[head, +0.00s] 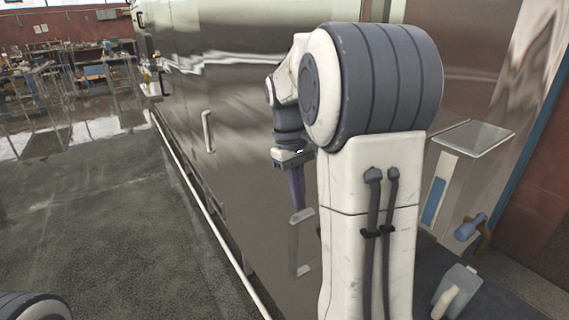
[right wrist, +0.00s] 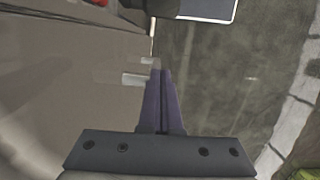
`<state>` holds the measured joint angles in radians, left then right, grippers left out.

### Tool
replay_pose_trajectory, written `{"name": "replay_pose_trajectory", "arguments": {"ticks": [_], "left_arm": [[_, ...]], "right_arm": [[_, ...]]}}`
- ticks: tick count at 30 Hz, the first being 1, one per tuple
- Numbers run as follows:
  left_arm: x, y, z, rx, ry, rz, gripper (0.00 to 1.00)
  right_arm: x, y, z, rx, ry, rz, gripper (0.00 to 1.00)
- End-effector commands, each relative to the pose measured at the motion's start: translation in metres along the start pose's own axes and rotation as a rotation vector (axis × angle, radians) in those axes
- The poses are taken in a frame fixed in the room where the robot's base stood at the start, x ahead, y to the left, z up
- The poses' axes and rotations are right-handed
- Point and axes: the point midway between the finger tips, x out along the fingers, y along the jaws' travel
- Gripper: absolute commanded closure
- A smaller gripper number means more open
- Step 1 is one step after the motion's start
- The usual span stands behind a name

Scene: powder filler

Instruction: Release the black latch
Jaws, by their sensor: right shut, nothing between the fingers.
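My right gripper (head: 297,205) has its purple fingers pointing down beside the shiny metal front of the machine (head: 245,100). The fingers are together and empty. They end close to the upper end of a pale vertical handle (head: 303,270); I cannot tell whether they touch it. In the right wrist view the shut fingers (right wrist: 160,80) are in the middle, with the pale handle ends (right wrist: 135,79) just left of them. I cannot make out a black latch in either view. My right arm hides part of the machine front. My left gripper is not in view.
Another pale handle (head: 208,131) is on the machine front farther left. The grey floor (head: 100,220) on the left is open. Cluttered benches stand far back.

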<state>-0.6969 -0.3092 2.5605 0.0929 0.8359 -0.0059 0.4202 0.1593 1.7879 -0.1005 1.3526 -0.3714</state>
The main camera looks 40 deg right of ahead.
Motion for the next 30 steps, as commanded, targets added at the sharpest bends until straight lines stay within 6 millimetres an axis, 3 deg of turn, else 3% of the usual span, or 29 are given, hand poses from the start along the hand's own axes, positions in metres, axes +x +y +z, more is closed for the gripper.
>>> {"name": "replay_pose_trajectory", "arguments": {"ticks": [12,30], "left_arm": [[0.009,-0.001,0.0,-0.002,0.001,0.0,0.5],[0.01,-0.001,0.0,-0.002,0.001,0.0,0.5]], "right_arm": [[-0.05,0.001,-0.036,0.0,0.001,0.0,1.0],[-0.057,0.001,-0.04,0.0,0.0,-0.001,1.0]]}}
